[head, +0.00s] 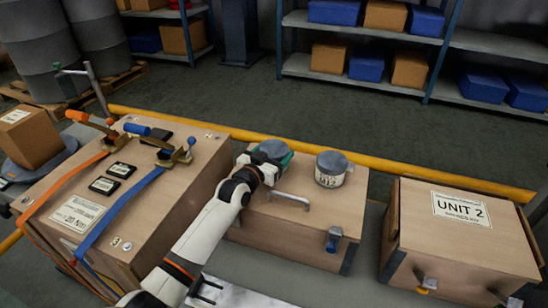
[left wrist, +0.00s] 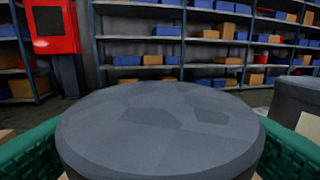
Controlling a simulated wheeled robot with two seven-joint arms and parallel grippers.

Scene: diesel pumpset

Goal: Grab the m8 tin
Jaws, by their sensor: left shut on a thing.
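My left gripper (head: 268,158) reaches over the wooden chest in the middle of the head view, its green fingers shut around a tin with a dark grey lid (head: 273,148). In the left wrist view the lid (left wrist: 160,130) fills the lower middle, with a green finger on each side. This tin's label is hidden; I take it for the m8 tin. A second tin (head: 331,171), with a grey lid and a white label that seems to read M12, stands to the right on the same chest. My right gripper is not in view.
The wooden chest (head: 285,225) has a metal handle (head: 289,200) just in front of the held tin. A case with orange and blue straps (head: 120,200) stands left, a UNIT 2 crate (head: 455,250) right. A yellow rail (head: 400,172) runs behind. Shelves stand farther back.

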